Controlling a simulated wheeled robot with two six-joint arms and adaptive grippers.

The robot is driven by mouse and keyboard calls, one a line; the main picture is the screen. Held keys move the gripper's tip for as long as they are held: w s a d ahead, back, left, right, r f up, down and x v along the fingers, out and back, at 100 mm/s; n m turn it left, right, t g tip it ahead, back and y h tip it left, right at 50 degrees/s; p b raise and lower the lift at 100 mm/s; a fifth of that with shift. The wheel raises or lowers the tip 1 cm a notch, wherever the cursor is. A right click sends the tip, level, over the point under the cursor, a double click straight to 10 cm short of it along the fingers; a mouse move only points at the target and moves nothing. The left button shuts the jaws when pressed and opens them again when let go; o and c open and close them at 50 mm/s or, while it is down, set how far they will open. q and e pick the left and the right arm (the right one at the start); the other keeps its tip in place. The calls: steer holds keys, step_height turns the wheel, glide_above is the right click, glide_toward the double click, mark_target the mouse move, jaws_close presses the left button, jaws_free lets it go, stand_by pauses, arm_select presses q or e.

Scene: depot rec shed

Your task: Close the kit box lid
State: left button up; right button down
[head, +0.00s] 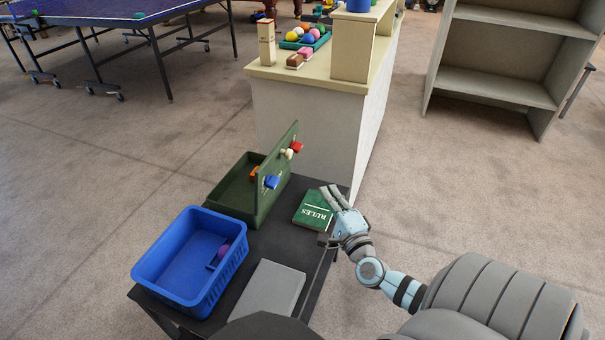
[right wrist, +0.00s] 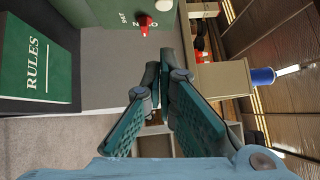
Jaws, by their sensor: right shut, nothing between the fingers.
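The green kit box (head: 268,206) sits on the dark table, open at the top. Its green lid (head: 277,160) stands steeply up along the box's right side, with red, white and blue knobs on its right face. In the right wrist view, part of the lid (right wrist: 117,14) with a red knob (right wrist: 143,25) shows at the top, beyond the fingers. My right gripper (head: 329,190) is to the right of the lid, above the green rules book, apart from the lid. Its fingers (right wrist: 164,75) are shut and empty. My left gripper is out of view.
The green rules book (head: 313,211) lies right of the box. A blue basket (head: 190,305) and a grey flat item (head: 268,290) are in front on the table (head: 268,242). A cream cabinet (head: 305,115) stands close behind.

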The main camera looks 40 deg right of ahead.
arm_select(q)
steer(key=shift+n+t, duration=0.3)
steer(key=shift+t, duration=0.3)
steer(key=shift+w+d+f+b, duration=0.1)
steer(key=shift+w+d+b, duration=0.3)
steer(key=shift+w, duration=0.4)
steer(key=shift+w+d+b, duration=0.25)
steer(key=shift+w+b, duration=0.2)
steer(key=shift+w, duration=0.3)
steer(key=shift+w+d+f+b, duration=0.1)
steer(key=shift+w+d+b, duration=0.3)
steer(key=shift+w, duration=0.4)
arm_select(e)
steer(key=w+a+x, duration=0.1)
steer(key=a+x, duration=0.1)
steer(key=x, duration=1.1)
steer(key=shift+a+r, duration=0.25)
steer(key=shift+a, duration=0.15)
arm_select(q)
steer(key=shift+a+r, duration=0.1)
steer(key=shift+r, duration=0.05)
